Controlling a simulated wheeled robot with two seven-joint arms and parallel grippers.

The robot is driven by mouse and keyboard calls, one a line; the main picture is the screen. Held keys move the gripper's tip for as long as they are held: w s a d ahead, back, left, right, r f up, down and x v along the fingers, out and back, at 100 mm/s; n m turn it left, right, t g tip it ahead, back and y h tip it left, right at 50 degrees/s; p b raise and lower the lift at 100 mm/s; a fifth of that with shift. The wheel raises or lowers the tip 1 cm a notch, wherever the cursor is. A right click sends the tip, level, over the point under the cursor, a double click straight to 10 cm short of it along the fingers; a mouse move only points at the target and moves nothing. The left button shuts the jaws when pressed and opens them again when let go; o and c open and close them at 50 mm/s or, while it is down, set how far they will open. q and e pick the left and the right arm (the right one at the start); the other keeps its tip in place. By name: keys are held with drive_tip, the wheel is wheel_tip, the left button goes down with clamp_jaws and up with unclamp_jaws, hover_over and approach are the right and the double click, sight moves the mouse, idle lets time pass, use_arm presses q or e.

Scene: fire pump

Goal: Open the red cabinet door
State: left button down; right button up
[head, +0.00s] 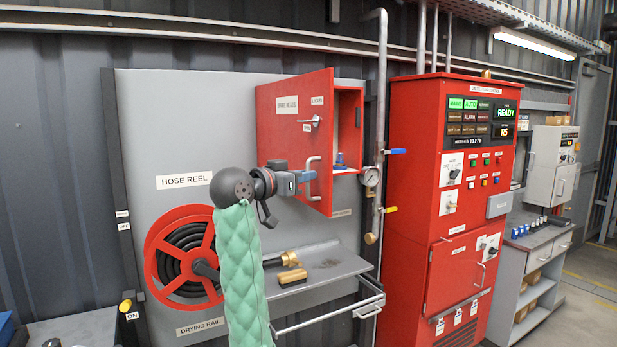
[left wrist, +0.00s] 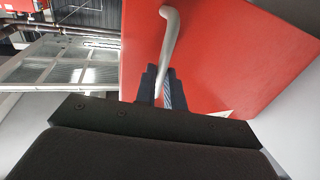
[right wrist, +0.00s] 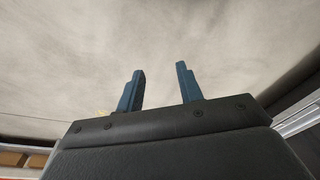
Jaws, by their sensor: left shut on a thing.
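The red cabinet door (head: 293,135) on the wall panel stands partly open, swung out to the left. The red cabinet body (head: 349,125) shows to its right, with a blue item (head: 340,161) inside at the bottom. The door carries a small latch handle and a grey bar handle (head: 313,180) near its lower right edge. My left gripper (head: 304,177) is shut on that bar handle. In the left wrist view the fingers (left wrist: 163,88) close around the bar handle (left wrist: 169,45) in front of the red door. My right gripper (right wrist: 158,90) is open and empty before a pale grey surface.
A red hose reel (head: 185,257) is left of my arm. A grey shelf (head: 330,268) with brass fittings (head: 290,276) lies below the door, above a drying rail. A pipe with a gauge (head: 371,177) and a tall red control cabinet (head: 440,200) stand to the right.

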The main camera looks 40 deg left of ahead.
use_arm(q)
drive_tip(key=shift+a+r, duration=0.1)
drive_tip(key=shift+a, duration=0.05)
use_arm(e)
drive_tip(key=shift+s+d, duration=0.1)
drive_tip(key=shift+s, duration=0.15)
